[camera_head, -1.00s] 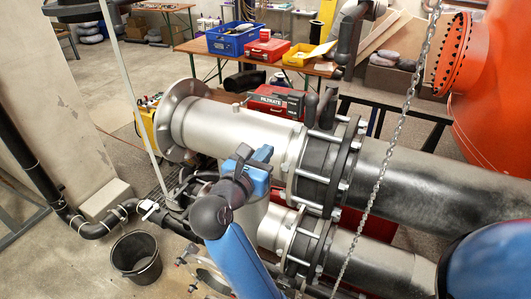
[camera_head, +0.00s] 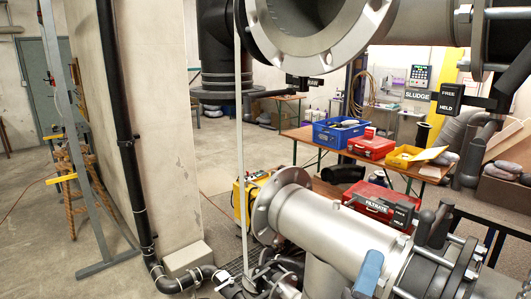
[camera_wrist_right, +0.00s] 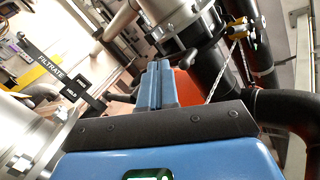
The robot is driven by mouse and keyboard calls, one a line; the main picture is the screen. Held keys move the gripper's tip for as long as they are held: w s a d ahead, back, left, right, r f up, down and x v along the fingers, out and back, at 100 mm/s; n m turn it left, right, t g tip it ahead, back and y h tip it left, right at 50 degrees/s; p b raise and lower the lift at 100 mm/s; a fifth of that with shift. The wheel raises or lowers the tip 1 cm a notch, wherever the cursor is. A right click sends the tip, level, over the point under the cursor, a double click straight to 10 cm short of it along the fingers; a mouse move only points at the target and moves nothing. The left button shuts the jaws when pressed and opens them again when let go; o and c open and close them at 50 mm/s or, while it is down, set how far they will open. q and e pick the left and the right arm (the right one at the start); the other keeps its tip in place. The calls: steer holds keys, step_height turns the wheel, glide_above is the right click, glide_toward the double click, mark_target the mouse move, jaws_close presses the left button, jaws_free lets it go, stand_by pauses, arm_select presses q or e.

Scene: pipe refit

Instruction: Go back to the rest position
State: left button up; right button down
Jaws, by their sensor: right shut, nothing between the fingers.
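My right gripper (camera_head: 368,272) shows as a blue part at the bottom edge of the head view, in front of the large grey pipe. In the right wrist view its two blue fingers (camera_wrist_right: 158,85) are pressed together with nothing between them. The rest of that arm is cut off below the head view. My left gripper is in neither view.
The grey flanged pipe (camera_head: 318,222) lies close to my right gripper. Another flanged pipe (camera_head: 320,38) hangs overhead. A thin light pole (camera_head: 241,150) and a black wall pipe (camera_head: 122,130) stand left. A table holds a blue crate (camera_head: 336,136).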

steer(key=s+f+n+g+y+b, duration=0.1)
steer(key=s+f+n+y, duration=0.3)
steer(key=f+n+y, duration=0.8)
steer(key=s+f+n+y, duration=0.5)
steer(key=f+n+y, duration=0.3)
steer(key=f+n, duration=0.75)
steer(key=s+d+f+n+g+h, duration=0.2)
steer(key=s+d+f+g, duration=0.1)
steer(key=s, duration=0.5)
steer(key=shift+d+f, duration=0.3)
steer(key=shift+f, duration=0.6)
